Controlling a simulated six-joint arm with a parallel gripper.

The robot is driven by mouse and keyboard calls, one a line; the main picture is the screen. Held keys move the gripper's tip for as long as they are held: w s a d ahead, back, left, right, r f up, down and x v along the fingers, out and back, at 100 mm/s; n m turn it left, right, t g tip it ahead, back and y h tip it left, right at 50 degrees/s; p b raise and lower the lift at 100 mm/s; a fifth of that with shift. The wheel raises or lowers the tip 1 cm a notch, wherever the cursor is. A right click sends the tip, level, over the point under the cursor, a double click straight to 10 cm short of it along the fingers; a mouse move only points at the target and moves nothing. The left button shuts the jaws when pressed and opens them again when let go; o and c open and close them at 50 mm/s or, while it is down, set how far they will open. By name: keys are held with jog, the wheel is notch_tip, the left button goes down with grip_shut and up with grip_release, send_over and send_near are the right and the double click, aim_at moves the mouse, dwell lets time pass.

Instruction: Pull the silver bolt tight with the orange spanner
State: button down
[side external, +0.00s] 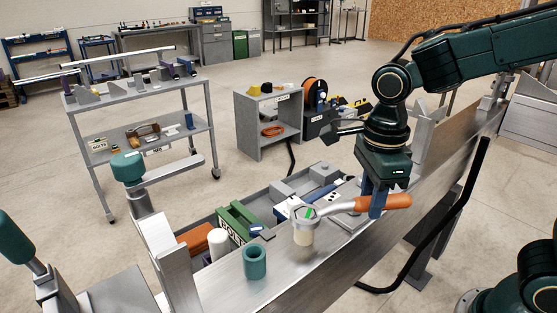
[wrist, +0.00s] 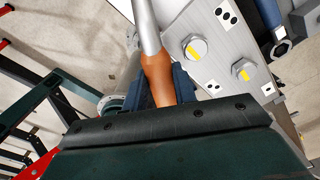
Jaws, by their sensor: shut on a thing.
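The orange spanner has an orange handle (side external: 388,202) and a silver shank and head. My gripper (side external: 376,205) is shut on the handle, its blue fingers around it above the metal bench. In the side view the spanner runs left to its head, around or over a silver bolt head with a green mark (side external: 309,213). How snugly they meet I cannot tell. A pale cylinder (side external: 303,235) stands under the head. In the wrist view the handle (wrist: 158,78) and shank run up out of the frame; the spanner's head is outside this view.
The wrist view shows a grey plate (wrist: 218,70) with two yellow-marked hex bolts (wrist: 195,48). A teal cup (side external: 254,262) stands on the bench (side external: 300,287) near the front. A trolley (side external: 150,100) stands behind.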

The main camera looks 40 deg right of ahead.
jog(key=shift+w+d+n, duration=0.15)
jog(key=shift+w+n, duration=0.05)
jog(key=shift+n, duration=0.1)
jog(key=shift+r, duration=0.2)
jog(key=shift+r, duration=2.2)
jog(key=shift+w, duration=0.1)
